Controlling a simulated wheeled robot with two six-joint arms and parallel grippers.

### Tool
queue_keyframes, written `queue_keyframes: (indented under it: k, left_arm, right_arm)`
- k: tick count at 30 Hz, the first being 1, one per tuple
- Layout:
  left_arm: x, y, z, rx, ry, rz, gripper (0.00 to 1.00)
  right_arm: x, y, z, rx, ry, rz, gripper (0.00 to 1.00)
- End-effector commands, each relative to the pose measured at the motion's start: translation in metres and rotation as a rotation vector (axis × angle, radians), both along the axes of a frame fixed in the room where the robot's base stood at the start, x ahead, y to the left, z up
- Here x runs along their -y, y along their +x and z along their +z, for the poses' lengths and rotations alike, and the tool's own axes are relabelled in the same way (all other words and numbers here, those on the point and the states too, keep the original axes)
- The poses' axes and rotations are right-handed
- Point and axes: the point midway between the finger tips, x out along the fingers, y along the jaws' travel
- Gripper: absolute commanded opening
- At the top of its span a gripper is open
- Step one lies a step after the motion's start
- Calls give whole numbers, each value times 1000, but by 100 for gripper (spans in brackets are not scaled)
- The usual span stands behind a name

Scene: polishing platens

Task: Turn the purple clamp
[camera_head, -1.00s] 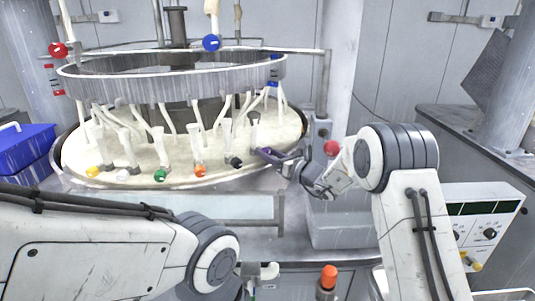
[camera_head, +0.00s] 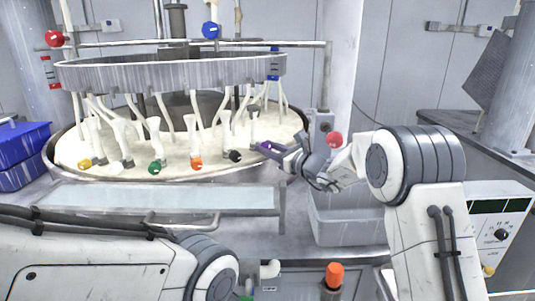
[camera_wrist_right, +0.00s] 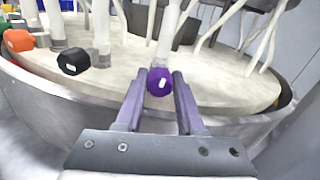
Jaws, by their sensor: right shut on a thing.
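The purple clamp (camera_wrist_right: 160,82) is a round knob with a small white mark, at the foot of a pale tube near the platen's rim in the right wrist view. My right gripper (camera_wrist_right: 158,84) has its two purple-grey fingers on either side of the knob and is shut on it.
The round platen (camera_head: 72,152) carries a row of clamps, including black (camera_head: 235,156), orange (camera_head: 196,163), green (camera_head: 155,167) and yellow (camera_head: 84,164). A metal ring (camera_head: 170,72) is above it. A blue bin (camera_head: 22,142) stands left. A grey box (camera_head: 345,222) stands below my right wrist.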

Motion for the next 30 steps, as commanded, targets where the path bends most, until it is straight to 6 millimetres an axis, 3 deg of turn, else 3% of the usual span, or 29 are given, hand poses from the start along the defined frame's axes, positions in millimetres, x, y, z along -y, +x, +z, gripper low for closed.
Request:
queue_keyframes:
  k: [5,6,8,20,30]
  left_arm:
    - [0,0,1,0,0,0,0]
    - [0,0,1,0,0,0,0]
    - [0,0,1,0,0,0,0]
    - [0,0,-2,0,0,0,0]
    - [0,0,-19,0,0,0,0]
  right_arm:
    - [0,0,0,-3,-1,-1,0]
    - [0,0,0,-3,-1,-1,49]
    - [0,0,0,-3,0,-1,68]
    - [5,-4,0,-1,0,-1,68]
    - [48,-50,-2,-1,0,-4,68]
